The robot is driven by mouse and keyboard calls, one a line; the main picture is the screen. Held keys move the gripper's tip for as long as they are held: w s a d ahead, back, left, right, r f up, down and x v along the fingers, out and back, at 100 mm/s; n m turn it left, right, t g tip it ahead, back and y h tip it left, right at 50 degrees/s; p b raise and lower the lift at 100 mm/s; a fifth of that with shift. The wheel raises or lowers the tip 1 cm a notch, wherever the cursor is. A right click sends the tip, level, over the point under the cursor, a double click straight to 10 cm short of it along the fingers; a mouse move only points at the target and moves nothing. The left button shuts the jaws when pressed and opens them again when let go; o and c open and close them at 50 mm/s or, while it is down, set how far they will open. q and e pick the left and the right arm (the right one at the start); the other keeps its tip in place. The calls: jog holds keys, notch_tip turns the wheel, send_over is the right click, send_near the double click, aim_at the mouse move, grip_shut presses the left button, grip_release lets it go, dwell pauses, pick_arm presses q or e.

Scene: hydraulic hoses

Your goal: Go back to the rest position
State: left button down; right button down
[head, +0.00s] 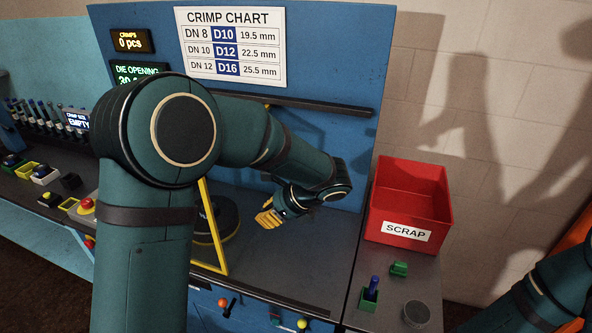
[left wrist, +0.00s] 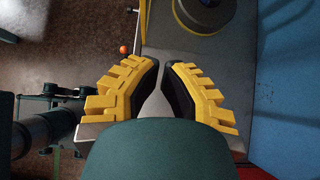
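My left gripper (head: 268,218) hangs above the grey bench surface, in front of the blue back panel and left of the red scrap bin (head: 412,196). In the left wrist view its yellow ridged fingers (left wrist: 161,66) with black pads lean toward each other. A narrow gap shows between the tips, with nothing held in it. My left arm covers much of the middle of the head view. My right arm enters at the lower right; its gripper is out of view.
A yellow frame (head: 223,240) and dark round part (head: 229,218) stand left of the gripper. Green pieces (head: 398,268), one with a blue pin (head: 374,284), and a grey disc (head: 416,312) sit below the bin. A red button (head: 87,204) is at left.

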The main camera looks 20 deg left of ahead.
pick_arm(q)
jog(key=s+d+f+n+h+b, duration=0.2)
jog(key=s+d+f+n+h, duration=0.2)
jog(key=f, duration=0.7)
jog(key=s+d+f+n+t+h+b, duration=0.1)
jog(key=s+d+f+n+h+b, duration=0.2)
jog(key=s+f+n, duration=0.3)
jog(key=s+d+f+n+h+b, duration=0.3)
jog(key=f+n, duration=0.7)
jog(key=f, duration=0.7)
jog(key=s+d+h, duration=0.2)
jog(key=shift+s+f+t+h, duration=0.2)
jog(key=shift+f+t+h, duration=0.1)
jog(key=shift+f+h, duration=0.1)
